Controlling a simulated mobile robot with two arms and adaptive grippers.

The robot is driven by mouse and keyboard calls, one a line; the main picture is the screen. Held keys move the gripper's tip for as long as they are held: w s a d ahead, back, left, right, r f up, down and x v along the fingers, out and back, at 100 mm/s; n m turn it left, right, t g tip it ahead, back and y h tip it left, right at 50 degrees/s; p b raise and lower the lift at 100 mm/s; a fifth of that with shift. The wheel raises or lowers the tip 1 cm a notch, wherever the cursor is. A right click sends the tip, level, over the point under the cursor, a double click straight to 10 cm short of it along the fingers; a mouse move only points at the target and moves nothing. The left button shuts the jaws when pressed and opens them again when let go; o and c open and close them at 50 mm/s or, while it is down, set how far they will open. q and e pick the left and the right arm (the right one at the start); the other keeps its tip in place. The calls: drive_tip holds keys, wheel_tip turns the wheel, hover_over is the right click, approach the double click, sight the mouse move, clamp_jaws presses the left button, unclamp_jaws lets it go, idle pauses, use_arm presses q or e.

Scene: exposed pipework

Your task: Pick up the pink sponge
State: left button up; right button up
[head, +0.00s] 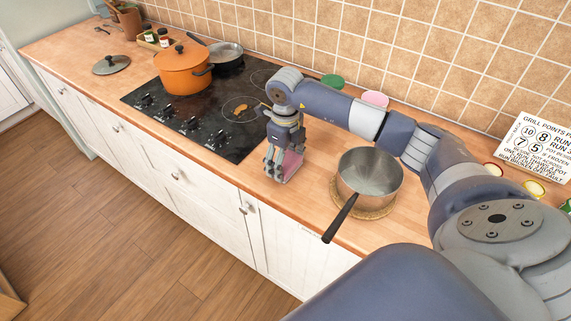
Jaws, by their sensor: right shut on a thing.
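The pink sponge (291,163) is on the wooden counter, just right of the black cooktop. My right gripper (282,172) points down over it, with its fingers shut on the sponge. The fingers hide part of the sponge, and I cannot tell whether it touches the counter. My left gripper is not in view.
A steel saucepan (369,174) stands on a round woven mat (376,211) right of the gripper, its dark handle over the front edge. An orange pot (183,72) and a pan (228,52) stand on the cooktop (200,120). A pink item (375,98) and a green item (333,80) are by the tiled wall.

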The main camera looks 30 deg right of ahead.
sight(285, 160)
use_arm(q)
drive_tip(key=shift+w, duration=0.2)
use_arm(e)
drive_tip(key=shift+w+r+b, duration=0.1)
drive_tip(key=shift+r+b, duration=0.3)
drive_tip(key=shift+r, duration=0.1)
wheel_tip(285, 160, up, 2)
drive_tip(key=shift+r+b, duration=0.15)
drive_tip(key=shift+b, duration=0.45)
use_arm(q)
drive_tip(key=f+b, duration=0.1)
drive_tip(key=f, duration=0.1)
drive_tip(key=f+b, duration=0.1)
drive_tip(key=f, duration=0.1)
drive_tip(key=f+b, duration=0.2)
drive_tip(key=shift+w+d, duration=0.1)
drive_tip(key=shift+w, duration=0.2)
use_arm(e)
drive_tip(key=s+a, duration=0.2)
drive_tip(key=a, duration=0.5)
drive_tip(key=s+a+r, duration=0.1)
drive_tip(key=s+a, duration=0.2)
drive_tip(key=a, duration=0.5)
drive_tip(key=shift+r, duration=0.3)
drive_tip(key=shift+o, duration=0.6)
drive_tip(key=shift+a, duration=0.1)
